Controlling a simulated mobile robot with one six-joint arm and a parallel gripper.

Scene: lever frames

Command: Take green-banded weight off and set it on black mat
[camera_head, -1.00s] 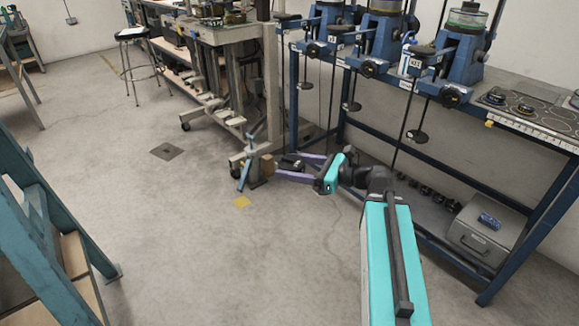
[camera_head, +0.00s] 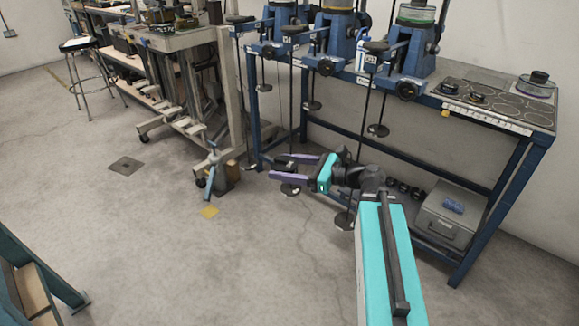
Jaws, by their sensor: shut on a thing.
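My gripper (camera_head: 283,168) has purple fingers and is low in front of the blue frame. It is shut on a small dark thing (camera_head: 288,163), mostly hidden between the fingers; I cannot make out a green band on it. A dark mat with pale ring outlines (camera_head: 510,108) lies on the right end of the bench top, well above and to the right of my gripper. Dark weights (camera_head: 449,88) and (camera_head: 477,97) sit on its left part. Disc weights hang on rods under the levers, one at the right lever (camera_head: 378,130).
The blue lever frame (camera_head: 420,165) with several blue machines stands behind my arm. A grey metal box (camera_head: 447,215) and small dark weights are on its lower shelf. A stool (camera_head: 92,75) and a teal structure (camera_head: 40,255) are at left.

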